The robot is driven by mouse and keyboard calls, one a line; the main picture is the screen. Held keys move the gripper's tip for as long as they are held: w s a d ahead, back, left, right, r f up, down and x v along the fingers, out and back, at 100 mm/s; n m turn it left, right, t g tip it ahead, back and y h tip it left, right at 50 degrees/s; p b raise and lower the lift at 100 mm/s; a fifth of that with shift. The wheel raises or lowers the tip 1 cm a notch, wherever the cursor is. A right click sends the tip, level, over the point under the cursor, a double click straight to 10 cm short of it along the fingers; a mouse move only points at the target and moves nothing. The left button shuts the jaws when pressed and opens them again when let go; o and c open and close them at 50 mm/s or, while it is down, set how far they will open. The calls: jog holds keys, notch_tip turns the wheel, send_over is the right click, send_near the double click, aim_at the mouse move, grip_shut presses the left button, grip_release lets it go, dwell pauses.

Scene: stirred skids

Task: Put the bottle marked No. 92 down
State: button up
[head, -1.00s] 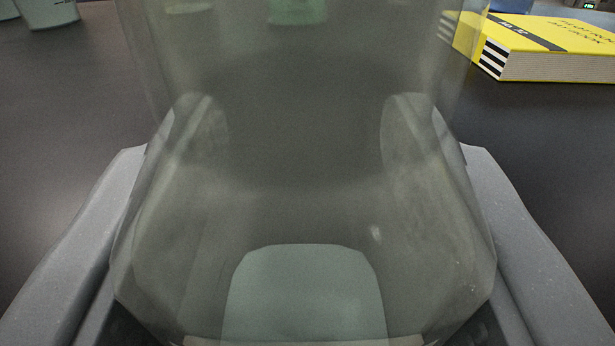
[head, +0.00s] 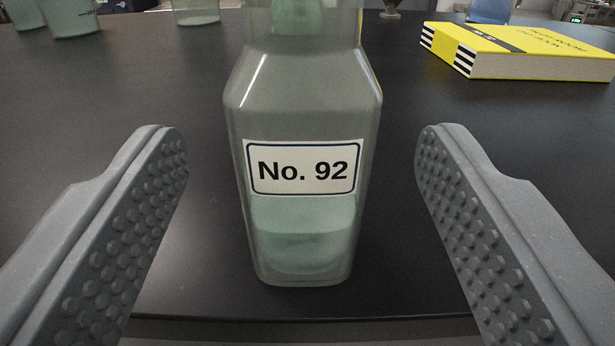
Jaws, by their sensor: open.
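The bottle marked No. 92 (head: 303,218) stands upright on the black table (head: 420,270), close to its front edge. It is clear grey glass with a white, blue-bordered label facing me and pale green showing in its lower part. Its top is cut off by the upper edge of the view. My gripper (head: 302,165) is open, one studded finger on each side of the bottle. There are clear gaps between the fingers and the glass, so neither touches it.
A thick yellow book (head: 520,52) lies at the back right. Greenish vessels (head: 72,16) stand at the back left, and another glass vessel (head: 196,10) stands behind the bottle. A blue object (head: 488,11) is behind the book. The table to either side is clear.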

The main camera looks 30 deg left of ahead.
aim_at(313, 171)
jog(key=v, duration=0.2)
jog(key=shift+s+d, duration=0.4)
jog(key=shift+s, duration=0.1)
jog(key=shift+d+f+b, duration=0.1)
jog(key=shift+f+b, duration=0.05)
jog(key=shift+b, duration=0.9)
jog(key=shift+d+b, duration=0.1)
jog(key=shift+b, duration=0.4)
jog(key=b, duration=0.3)
jog(key=shift+s+d, duration=0.2)
jog(key=shift+s, duration=0.2)
jog(key=shift+s+b, duration=0.1)
jog(key=shift+b, duration=0.6)
jog(key=b, duration=0.2)
jog(key=s+b, duration=0.1)
jog(key=b, duration=0.1)
jog(key=shift+s+d, duration=0.15)
jog(key=shift+d, duration=0.2)
